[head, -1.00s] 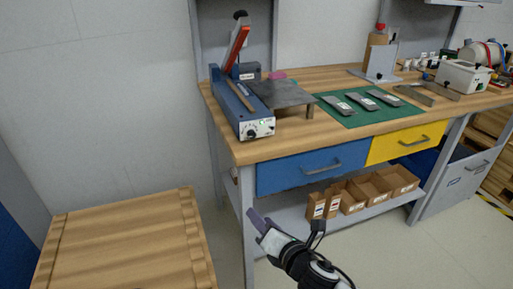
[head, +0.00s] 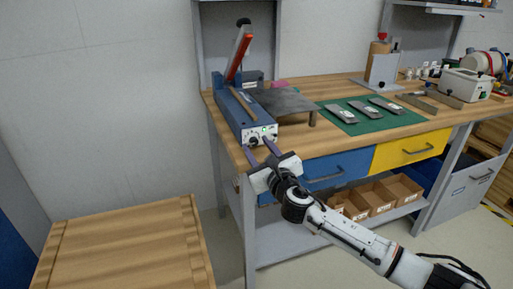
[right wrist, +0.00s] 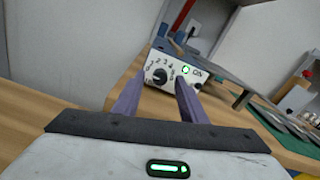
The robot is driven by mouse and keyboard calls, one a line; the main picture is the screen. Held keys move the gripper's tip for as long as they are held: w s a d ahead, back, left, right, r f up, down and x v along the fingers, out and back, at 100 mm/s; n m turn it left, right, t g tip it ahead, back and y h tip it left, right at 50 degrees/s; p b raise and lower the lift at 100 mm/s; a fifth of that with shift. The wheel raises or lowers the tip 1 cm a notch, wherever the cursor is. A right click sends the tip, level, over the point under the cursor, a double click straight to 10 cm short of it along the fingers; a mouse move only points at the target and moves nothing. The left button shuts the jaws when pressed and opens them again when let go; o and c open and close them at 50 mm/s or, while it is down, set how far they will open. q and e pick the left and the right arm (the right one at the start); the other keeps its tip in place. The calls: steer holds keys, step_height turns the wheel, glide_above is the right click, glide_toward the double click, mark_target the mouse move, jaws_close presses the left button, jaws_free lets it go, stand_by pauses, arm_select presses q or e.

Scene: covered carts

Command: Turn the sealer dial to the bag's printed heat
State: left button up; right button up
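The blue sealer (head: 236,108) stands at the left end of the workbench, its red-and-grey lever (head: 238,58) raised. Its white front panel (head: 262,134) faces me. In the right wrist view the black dial (right wrist: 160,75) shows on this panel (right wrist: 175,68), with numbers around it and a green light to its right. My right gripper (head: 259,150) is open and empty, its two purple fingers pointing at the panel; in the wrist view they (right wrist: 158,82) lie either side of the dial, apparently short of it. Three grey packets (head: 342,114) with white labels lie on the green mat; their print is unreadable. My left gripper is out of view.
A dark metal stand (head: 285,102) sits right of the sealer. A blue drawer (head: 335,168) and a yellow drawer (head: 410,150) are under the benchtop (head: 330,135). Open boxes (head: 375,201) stand on the lower shelf. A wooden crate (head: 125,250) is at lower left.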

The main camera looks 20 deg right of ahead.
steer(key=shift+w, duration=0.65)
jaws_close()
